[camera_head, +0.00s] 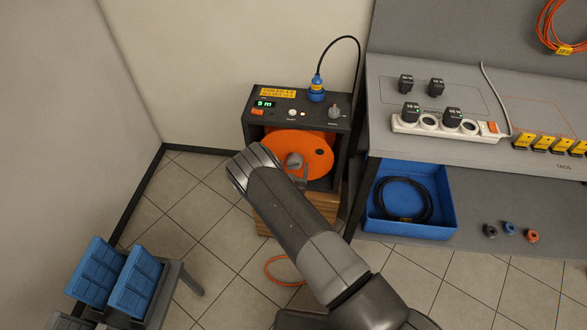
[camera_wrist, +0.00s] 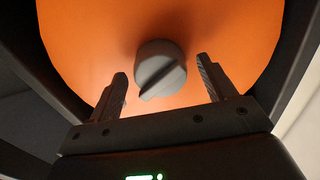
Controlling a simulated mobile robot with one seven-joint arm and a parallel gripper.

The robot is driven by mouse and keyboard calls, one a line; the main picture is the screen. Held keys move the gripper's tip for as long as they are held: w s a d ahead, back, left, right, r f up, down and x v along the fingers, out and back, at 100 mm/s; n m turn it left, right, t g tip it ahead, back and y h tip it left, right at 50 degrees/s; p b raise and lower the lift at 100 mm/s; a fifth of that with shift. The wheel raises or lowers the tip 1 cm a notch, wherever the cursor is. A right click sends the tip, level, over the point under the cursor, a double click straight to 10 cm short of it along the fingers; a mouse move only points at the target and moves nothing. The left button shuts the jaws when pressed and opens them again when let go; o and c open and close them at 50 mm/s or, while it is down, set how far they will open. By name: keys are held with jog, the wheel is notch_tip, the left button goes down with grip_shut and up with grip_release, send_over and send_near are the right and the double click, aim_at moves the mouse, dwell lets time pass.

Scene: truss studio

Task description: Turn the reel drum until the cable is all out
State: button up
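The orange reel drum (camera_head: 313,155) sits in a dark housing (camera_head: 262,97) on a wooden block. A grey knob (camera_head: 294,160) is at the drum's middle, and a dark round spot shows at its upper right. In the wrist view the orange drum face (camera_wrist: 100,45) fills the background, with the grey slotted knob (camera_wrist: 158,66) in front. My gripper (camera_wrist: 164,85) is open, its fingers either side of the knob with gaps to both. An orange cable loop (camera_head: 283,270) lies on the floor below. The housing's display (camera_head: 264,104) reads about 5 m.
A blue plug with a black cord (camera_head: 317,88) stands on top of the housing. To the right is a grey workbench (camera_head: 540,90) with a white power strip (camera_head: 440,127). A blue bin (camera_head: 440,232) holds a coiled black cable. Blue boxes (camera_head: 135,280) stand front left.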

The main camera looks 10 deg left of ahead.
jog(key=c, duration=1.4)
jog(key=shift+m, duration=0.3)
